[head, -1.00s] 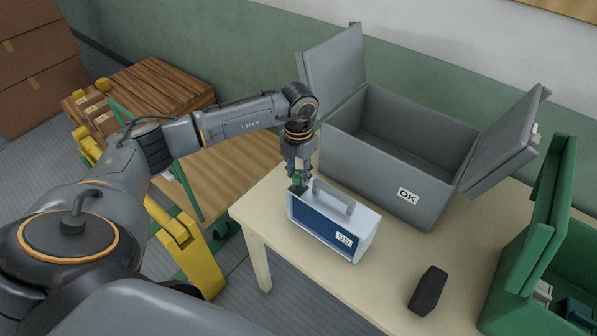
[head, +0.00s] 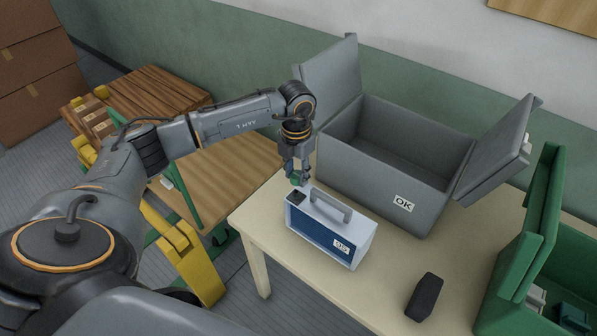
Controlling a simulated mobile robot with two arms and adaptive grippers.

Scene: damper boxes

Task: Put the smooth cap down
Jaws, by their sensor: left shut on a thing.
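My left gripper (head: 298,178) is shut on a small green piece (head: 295,181), which I take to be the smooth cap; the fingers hide most of it. The gripper points down just behind the left end of a blue and white instrument case (head: 322,241) with a handle on top. A dark square patch (head: 297,198) shows on the case's top left, just below the fingertips. Whether the piece touches anything is too small to tell. My right gripper is not in view.
A large open grey box (head: 385,180) marked OK stands behind the case. A dark block (head: 424,297) lies on the pale table (head: 385,270) at the front right. An open green box (head: 530,260) is at the right edge. Bare tabletop lies between case and block.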

